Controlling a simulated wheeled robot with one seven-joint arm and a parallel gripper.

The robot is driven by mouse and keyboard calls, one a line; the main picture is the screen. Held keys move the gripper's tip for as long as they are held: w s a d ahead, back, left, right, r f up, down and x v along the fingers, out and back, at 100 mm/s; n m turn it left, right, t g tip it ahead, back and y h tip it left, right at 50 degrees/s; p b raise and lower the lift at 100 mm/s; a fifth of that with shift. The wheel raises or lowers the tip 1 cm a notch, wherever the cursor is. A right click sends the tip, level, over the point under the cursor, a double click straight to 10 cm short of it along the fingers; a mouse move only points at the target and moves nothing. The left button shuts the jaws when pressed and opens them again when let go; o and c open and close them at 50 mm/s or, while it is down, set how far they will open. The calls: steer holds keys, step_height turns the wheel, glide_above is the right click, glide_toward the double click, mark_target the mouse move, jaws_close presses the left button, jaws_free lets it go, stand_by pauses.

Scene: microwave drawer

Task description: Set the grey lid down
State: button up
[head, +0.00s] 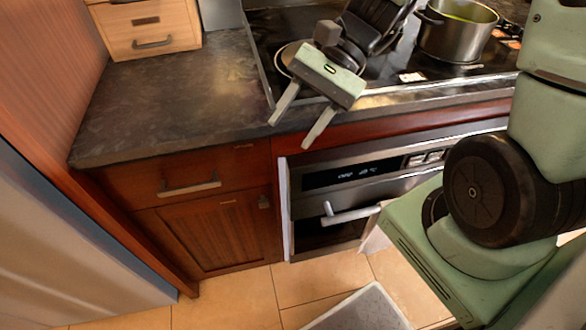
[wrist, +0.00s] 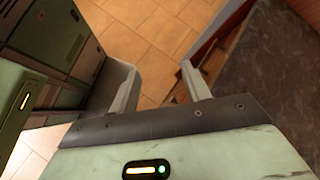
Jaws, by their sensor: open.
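My gripper (head: 290,133) is open and empty at the counter's front edge, above and left of the microwave drawer. In the wrist view my gripper (wrist: 161,78) has its two fingers apart, with floor tiles and a strip of wood showing between them. I cannot make out a grey lid for certain in either view. A round metal rim (head: 284,54) on the stovetop, mostly hidden behind my gripper, may be a lid or a pan; I cannot tell which. Nothing is between the fingers.
A steel pot (head: 456,32) stands on the stovetop at the back right. The dark countertop (head: 165,100) is clear left of the stove. A wooden drawer box (head: 150,28) stands at the back left. The microwave drawer's handle (head: 350,215) juts out below the counter.

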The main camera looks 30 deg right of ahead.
steer(key=s+a+n+t+h, duration=0.1)
steer(key=s+a+n+h, duration=0.5)
steer(key=n, duration=1.2)
steer(key=shift+s+a+r+t+h, duration=0.2)
steer(key=shift+s+t+h, duration=0.2)
steer(key=shift+s+h, duration=1.15)
steer(key=shift+s, duration=0.15)
